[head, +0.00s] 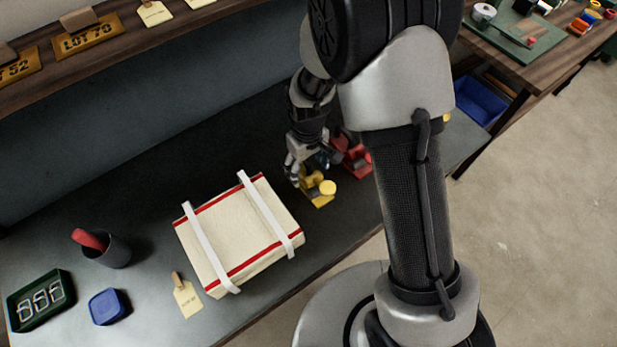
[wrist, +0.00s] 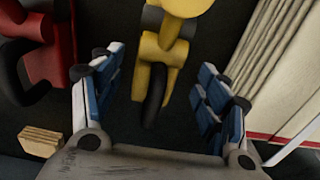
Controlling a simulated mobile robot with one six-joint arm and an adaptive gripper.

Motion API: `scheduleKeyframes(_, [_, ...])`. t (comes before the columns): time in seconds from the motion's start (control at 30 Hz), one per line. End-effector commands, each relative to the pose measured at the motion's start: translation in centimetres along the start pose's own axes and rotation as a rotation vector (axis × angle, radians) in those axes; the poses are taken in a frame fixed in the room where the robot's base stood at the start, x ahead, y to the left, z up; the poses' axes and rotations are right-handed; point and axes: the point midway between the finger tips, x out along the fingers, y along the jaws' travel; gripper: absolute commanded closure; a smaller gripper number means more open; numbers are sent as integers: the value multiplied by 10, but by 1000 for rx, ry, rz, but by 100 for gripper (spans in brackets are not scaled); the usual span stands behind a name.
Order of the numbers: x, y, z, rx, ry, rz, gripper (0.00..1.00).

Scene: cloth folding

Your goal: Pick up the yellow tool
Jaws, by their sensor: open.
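The yellow tool (head: 318,189) lies on the dark bench top, to the right of the folded cloth bundle. In the wrist view the yellow tool (wrist: 162,55) has a round yellow end at the top and a dark curved part pointing toward my gripper. My gripper (head: 306,172) is low over the bench at the tool. Its blue-padded fingers are open in the wrist view (wrist: 153,92), one on each side of the tool's dark part, with gaps on both sides. Whether the fingers touch the bench cannot be told.
A red tool (head: 355,157) lies close by, partly hidden by my arm; it also shows in the wrist view (wrist: 48,50). The cream cloth bundle (head: 240,235) with white straps is on the other side. A small wooden block (wrist: 40,141) lies near the left finger.

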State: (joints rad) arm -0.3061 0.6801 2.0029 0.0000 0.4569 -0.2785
Motion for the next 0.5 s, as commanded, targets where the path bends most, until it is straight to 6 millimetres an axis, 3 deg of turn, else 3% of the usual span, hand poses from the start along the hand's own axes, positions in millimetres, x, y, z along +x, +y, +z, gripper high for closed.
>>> scheduleKeyframes(0.2, [38, 2, 4, -1, -4, -1, 32])
scheduleKeyframes(0.5, [42, 2, 3, 0, -1, -1, 32])
